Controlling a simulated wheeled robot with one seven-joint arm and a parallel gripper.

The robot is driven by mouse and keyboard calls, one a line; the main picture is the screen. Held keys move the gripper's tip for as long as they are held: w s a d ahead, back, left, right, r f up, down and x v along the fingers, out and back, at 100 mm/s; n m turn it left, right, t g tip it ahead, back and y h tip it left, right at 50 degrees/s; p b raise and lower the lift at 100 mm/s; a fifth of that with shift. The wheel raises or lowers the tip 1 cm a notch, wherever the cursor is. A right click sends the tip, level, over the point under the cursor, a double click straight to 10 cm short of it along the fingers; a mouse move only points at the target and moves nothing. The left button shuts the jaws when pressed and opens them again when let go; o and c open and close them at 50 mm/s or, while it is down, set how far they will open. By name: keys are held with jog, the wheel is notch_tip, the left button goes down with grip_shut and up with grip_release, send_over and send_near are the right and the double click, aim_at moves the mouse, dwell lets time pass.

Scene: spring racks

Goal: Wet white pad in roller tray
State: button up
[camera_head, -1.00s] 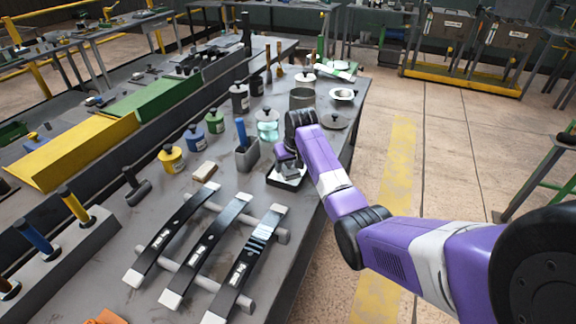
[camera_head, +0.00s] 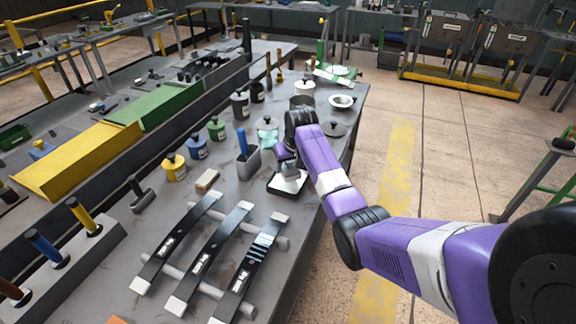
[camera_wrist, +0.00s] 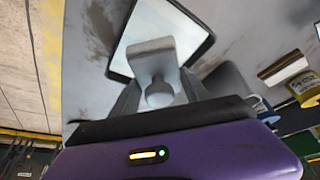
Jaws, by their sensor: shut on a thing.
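My gripper (camera_head: 288,167) is shut on a grey handle with a round knob (camera_wrist: 158,90), which I take to be the pad's. The handle also shows in the head view (camera_head: 290,171). The roller tray (camera_head: 275,189) has a dark rim and a pale inside, and lies near the table's right edge. In the wrist view the tray (camera_wrist: 203,47) is just beyond the handle. The handle overlaps the tray in both views; I cannot tell whether the pad touches it. The pad's white face is hidden or blends with the pale inside.
Black leaf springs (camera_head: 205,262) lie on a rack in front. Jars (camera_head: 174,168) and pots stand behind. Floor is open at right.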

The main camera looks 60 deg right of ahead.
jog(key=shift+r, duration=0.1)
jog(key=shift+r+p, duration=1.85)
jog(key=shift+r, duration=0.05)
